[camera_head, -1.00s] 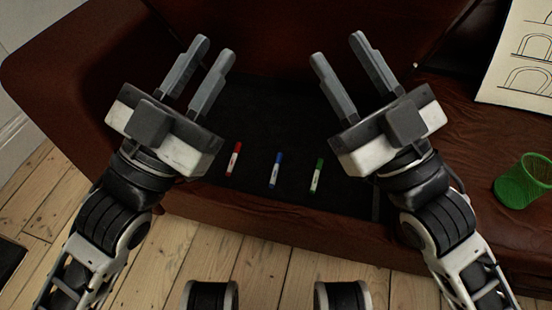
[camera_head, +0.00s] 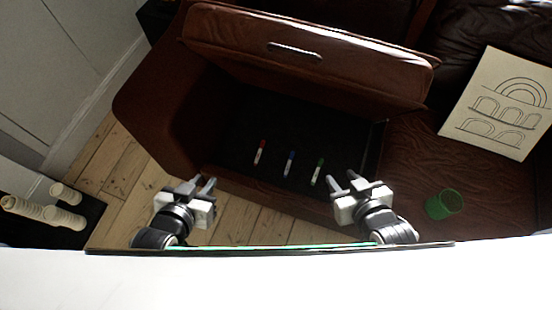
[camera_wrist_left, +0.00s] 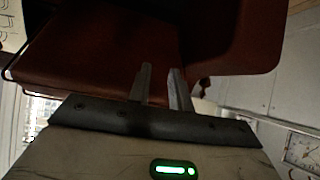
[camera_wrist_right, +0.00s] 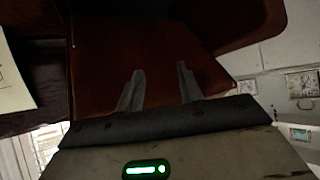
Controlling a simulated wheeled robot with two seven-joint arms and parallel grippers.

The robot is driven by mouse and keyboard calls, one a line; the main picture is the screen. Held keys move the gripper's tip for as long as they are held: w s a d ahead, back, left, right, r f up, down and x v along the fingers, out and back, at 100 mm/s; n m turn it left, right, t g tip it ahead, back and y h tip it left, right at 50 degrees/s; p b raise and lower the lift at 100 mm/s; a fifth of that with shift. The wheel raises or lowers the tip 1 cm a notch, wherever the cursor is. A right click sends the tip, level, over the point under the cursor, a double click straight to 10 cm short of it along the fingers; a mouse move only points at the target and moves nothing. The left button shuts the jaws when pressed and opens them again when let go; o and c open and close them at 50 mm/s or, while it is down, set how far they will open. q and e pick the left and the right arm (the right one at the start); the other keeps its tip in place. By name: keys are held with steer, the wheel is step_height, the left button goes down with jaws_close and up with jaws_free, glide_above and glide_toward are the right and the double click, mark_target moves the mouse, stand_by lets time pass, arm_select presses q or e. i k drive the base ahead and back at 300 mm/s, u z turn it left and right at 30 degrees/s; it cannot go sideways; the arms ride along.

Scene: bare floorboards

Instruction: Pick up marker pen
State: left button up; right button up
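Three marker pens lie apart on the dark floor of an open compartment (camera_head: 330,130) in a brown leather seat: a red-capped marker (camera_head: 260,152) on the left, a blue-capped marker (camera_head: 289,164) in the middle and a green-capped marker (camera_head: 317,172) on the right. My left gripper (camera_head: 204,180) is open and empty, to the lower left of the red marker. My right gripper (camera_head: 340,176) is open and empty, just right of the green marker in the picture. Both wrist views show empty fingers, the left pair (camera_wrist_left: 160,75) closer together than the right pair (camera_wrist_right: 160,77). No marker shows in the wrist views.
The raised leather lid (camera_head: 300,62) stands behind the compartment. A green mesh cup (camera_head: 444,204) and a sheet with arch drawings (camera_head: 500,105) lie on the seat to the right. Floorboards (camera_head: 130,180) show at left.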

mark_target(292, 154)
steer(key=u, duration=0.5)
steer(key=i, duration=0.35)
steer(key=u, duration=0.5)
